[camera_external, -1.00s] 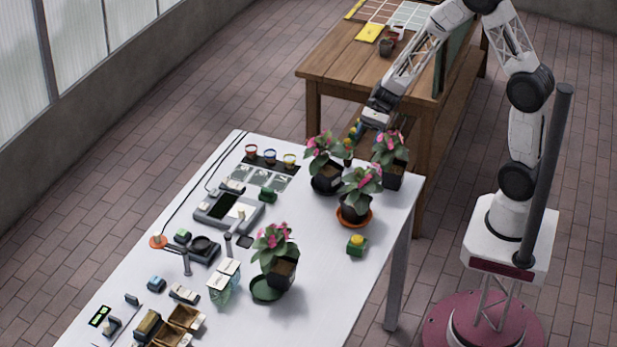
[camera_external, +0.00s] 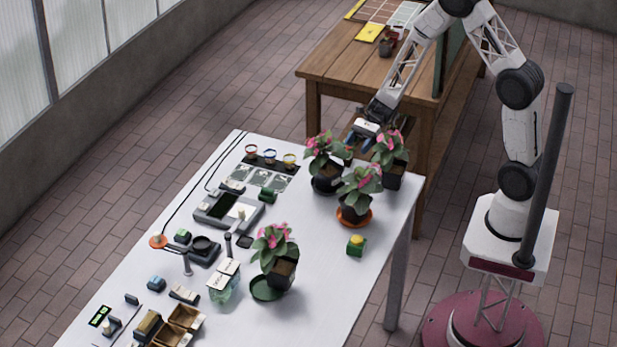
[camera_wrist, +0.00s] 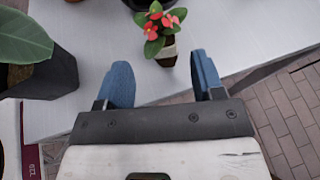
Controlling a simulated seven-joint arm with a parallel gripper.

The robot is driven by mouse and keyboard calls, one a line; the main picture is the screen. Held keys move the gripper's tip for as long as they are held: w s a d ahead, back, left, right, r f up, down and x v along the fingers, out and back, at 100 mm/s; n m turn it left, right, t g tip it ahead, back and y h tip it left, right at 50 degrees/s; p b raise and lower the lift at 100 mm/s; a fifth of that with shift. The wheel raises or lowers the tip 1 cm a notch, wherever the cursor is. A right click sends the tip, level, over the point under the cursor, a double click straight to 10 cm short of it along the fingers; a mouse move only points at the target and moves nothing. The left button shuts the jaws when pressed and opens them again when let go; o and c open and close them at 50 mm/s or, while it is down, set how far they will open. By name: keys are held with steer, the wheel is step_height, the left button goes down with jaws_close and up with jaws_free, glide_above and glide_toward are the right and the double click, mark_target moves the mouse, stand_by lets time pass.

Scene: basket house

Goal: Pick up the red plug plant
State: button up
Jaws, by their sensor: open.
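The red plug plant (camera_wrist: 165,22) is a small seedling with red flowers, green leaves and a dark root plug with a pale band. In the wrist view it stands at top centre near the white table's edge. My gripper (camera_wrist: 162,78) is open, its two blue fingers apart and nothing between them. The plant lies just beyond the fingertips, roughly centred between them. In the external view my gripper (camera_external: 359,144) hangs over the table's far right end, behind the larger potted plants. I cannot make out the plug plant there.
Larger pink-flowered pots (camera_external: 355,212) (camera_external: 391,170) (camera_external: 326,180) crowd near my gripper. A large leaf and dark pot (camera_wrist: 52,78) stand close on the left in the wrist view. A wooden bench (camera_external: 340,65) is behind. Bare tabletop (camera_external: 345,285) lies in front.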

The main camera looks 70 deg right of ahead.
mark_target(346, 159)
steer(key=shift+x, duration=1.05)
steer(key=shift+a, duration=0.1)
steer(key=shift+w+x, duration=0.15)
steer(key=shift+x, duration=1.1)
steer(key=shift+w+x, duration=0.1)
steer(key=shift+x, duration=1.2)
steer(key=shift+c, duration=0.3)
steer(key=c, duration=0.9)
